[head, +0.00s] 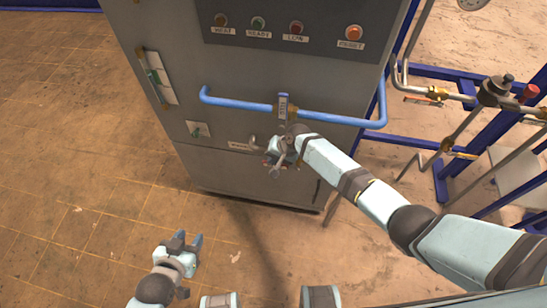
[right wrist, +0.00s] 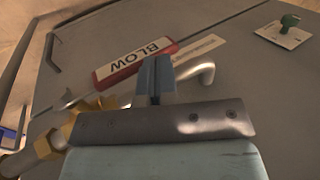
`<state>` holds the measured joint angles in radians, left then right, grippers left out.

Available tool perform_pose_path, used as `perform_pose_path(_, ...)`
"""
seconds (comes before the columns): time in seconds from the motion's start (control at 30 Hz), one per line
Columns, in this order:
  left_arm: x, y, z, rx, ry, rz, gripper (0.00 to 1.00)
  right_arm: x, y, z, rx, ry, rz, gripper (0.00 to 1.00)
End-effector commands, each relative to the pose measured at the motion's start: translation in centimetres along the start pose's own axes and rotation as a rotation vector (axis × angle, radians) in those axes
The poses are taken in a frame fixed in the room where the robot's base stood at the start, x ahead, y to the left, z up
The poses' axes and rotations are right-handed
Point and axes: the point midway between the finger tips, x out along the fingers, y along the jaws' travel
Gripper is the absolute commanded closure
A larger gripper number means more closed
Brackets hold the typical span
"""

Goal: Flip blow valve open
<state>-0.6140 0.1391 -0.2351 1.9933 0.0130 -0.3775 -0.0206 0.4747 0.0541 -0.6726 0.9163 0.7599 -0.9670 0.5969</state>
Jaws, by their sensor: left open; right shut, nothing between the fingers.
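The blow valve shows in the right wrist view as a red lever (right wrist: 163,63) with a white BLOW label. It lies slantwise, roughly along a bent silver pipe (right wrist: 203,75) with brass fittings (right wrist: 75,125). My right gripper (right wrist: 156,78) is shut and empty, its blue fingertips overlapping the lever's near edge. I cannot tell whether they touch it. In the head view my right gripper (head: 277,163) is at the cabinet front, below the blue pipe, and hides most of the valve. My left gripper (head: 188,243) is open and empty, low over the floor, away from the cabinet.
A blue frame with pipes (head: 455,100) stands at right. The tiled floor at left is clear.

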Motion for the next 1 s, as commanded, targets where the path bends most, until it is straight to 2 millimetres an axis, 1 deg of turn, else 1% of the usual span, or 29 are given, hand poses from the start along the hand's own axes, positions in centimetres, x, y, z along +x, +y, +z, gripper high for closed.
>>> perform_pose_path(0.03,0.1,0.0,0.1,0.000,0.000,0.000,0.57,0.4,0.2,0.4,0.001,-0.005,0.003,1.00)
perform_pose_path(0.17,0.0,0.0,0.0,0.000,0.000,0.000,0.57,0.0,0.3,0.4,0.001,-0.005,0.003,1.00)
perform_pose_path(0.27,-0.2,0.0,-0.3,0.000,0.000,0.000,0.57,-1.3,0.2,0.4,0.000,-0.004,0.002,1.00)
perform_pose_path(0.5,-0.5,-0.1,-0.8,0.001,0.001,-0.001,0.57,-5.6,0.1,0.2,-0.001,0.001,0.000,1.00)
perform_pose_path(0.63,-0.5,0.0,-0.8,0.000,0.001,-0.001,0.57,-7.1,0.1,0.2,-0.001,0.002,-0.001,1.00)
perform_pose_path(0.77,-0.6,0.0,-0.8,0.000,0.001,-0.001,0.57,-7.7,0.1,0.2,-0.001,0.002,-0.001,1.00)
perform_pose_path(1.0,-0.6,0.0,-0.8,0.000,0.000,0.000,0.57,-7.7,0.1,0.2,-0.001,0.003,-0.001,1.00)
